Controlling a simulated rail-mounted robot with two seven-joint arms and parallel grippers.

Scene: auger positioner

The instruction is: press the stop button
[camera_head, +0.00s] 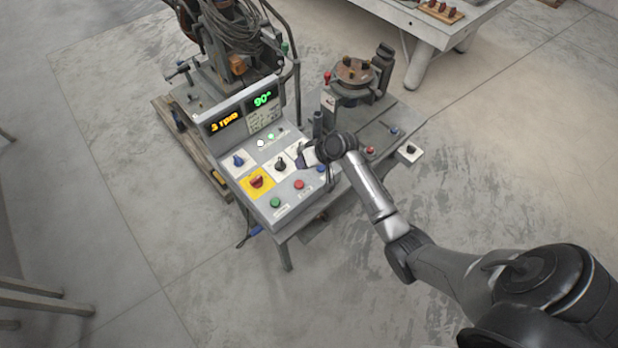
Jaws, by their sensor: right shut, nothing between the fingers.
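The control box (240,165) stands on a metal frame in the middle of the view, its sloping panel facing me. A red button (299,184) sits on the lower right of the panel, with a green button (275,202) to its lower left. Their labels are too small to read. My right gripper (304,158) is shut and empty over the panel's right edge, above the red button in the picture and apart from it. Its fingertips are near a dark knob and small in view. My left gripper is not in view.
A red knob on a yellow plate (257,181) and a blue knob (238,160) are on the panel's left. Displays read 3 rpm (224,121) and 90° (263,97). A machine with a round table (352,72) stands behind my right arm. Open floor lies in front.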

